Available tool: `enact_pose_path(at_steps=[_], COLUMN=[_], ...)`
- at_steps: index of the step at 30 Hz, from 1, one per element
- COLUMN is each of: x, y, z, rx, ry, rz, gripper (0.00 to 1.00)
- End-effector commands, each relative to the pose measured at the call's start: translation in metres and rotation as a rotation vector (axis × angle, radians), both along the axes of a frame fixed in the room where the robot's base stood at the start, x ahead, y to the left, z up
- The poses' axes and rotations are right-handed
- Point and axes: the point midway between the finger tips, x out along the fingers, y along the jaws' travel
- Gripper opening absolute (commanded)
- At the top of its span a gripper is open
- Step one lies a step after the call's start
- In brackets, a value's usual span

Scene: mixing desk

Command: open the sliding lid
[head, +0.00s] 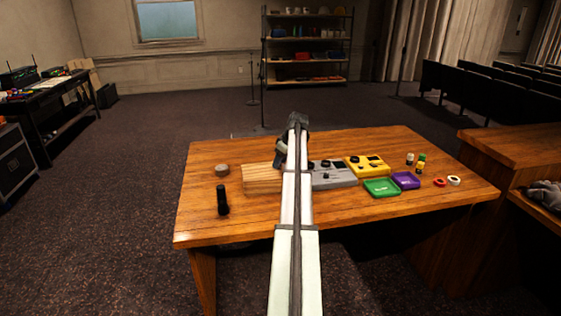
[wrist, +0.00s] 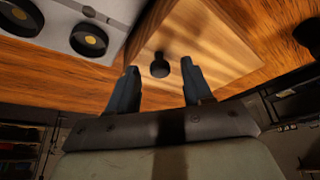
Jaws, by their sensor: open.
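A light wooden box (head: 262,180) stands on the table, left of my arm in the head view; my arm covers its right end. In the wrist view its pale lid (wrist: 215,40) fills the upper middle and carries a small dark round knob (wrist: 160,66). My gripper (wrist: 158,70) is open, with one blue-grey finger on each side of the knob in that view. The fingers look apart from the knob; I cannot tell how far above the lid they are. The lid shows no visible gap. In the head view my arm largely hides the gripper.
A grey device (head: 334,175) with dials stands close right of the box. A yellow device (head: 367,166), green tray (head: 381,188) and purple tray (head: 405,180) lie further right. A black cylinder (head: 222,200) and grey round piece (head: 222,170) are left.

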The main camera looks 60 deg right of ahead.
Motion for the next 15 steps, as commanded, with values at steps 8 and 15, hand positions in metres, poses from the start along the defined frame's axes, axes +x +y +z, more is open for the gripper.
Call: enact_pose_path(at_steps=[8,15], x=[0.0004,0.0003], y=[0.0,0.0001], z=[-0.0005,-0.0003], rx=[0.0,0.0], ry=[0.0,0.0], rz=[0.0,0.0], gripper=[0.49,0.26])
